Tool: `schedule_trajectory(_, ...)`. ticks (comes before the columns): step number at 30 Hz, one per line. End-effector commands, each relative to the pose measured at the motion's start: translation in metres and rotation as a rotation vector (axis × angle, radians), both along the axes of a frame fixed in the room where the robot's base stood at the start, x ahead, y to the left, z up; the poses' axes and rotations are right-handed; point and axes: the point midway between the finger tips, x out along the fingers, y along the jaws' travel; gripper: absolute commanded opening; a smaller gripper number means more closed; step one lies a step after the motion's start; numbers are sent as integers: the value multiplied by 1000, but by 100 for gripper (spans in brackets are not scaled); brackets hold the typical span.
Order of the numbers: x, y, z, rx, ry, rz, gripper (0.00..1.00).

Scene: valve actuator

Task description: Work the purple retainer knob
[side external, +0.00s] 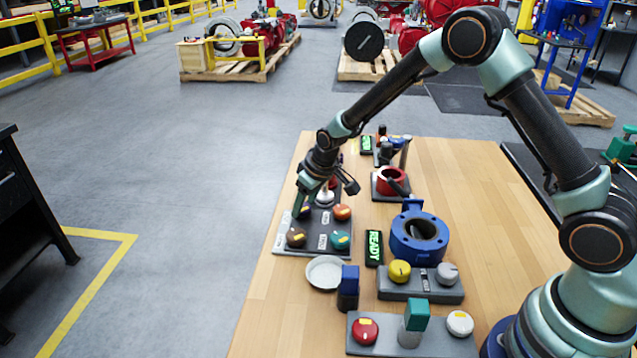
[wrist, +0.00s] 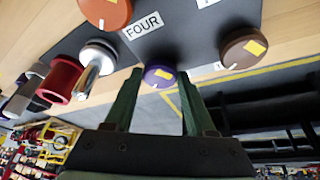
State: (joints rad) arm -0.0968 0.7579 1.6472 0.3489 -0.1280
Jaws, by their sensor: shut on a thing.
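The purple retainer knob (wrist: 160,76) has a yellow mark on its face and sits on a dark panel (side external: 319,247). In the side external view the knob (side external: 305,213) is a small dark spot, mostly hidden by my fingers. My gripper (side external: 303,203) reaches down over the panel. In the wrist view my gripper (wrist: 159,80) has one green finger on each side of the purple knob, shut on it. The knob still sits at the panel.
Orange (side external: 342,212), brown (side external: 296,238) and teal (side external: 340,239) knobs share the panel. A white dish (side external: 325,272) and a blue ring-shaped valve body (side external: 419,238) stand nearby. Bare wood lies at right.

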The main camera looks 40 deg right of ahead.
Motion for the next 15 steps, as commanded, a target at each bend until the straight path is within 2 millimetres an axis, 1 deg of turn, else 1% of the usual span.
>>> schedule_trajectory(3, 1, -2, 1, 43, -1, -107, 0)
schedule_trajectory(9, 1, 0, 1, 103, 8, -252, 0)
schedule_trajectory(15, 1, 2, 1, 118, 12, -287, 0)
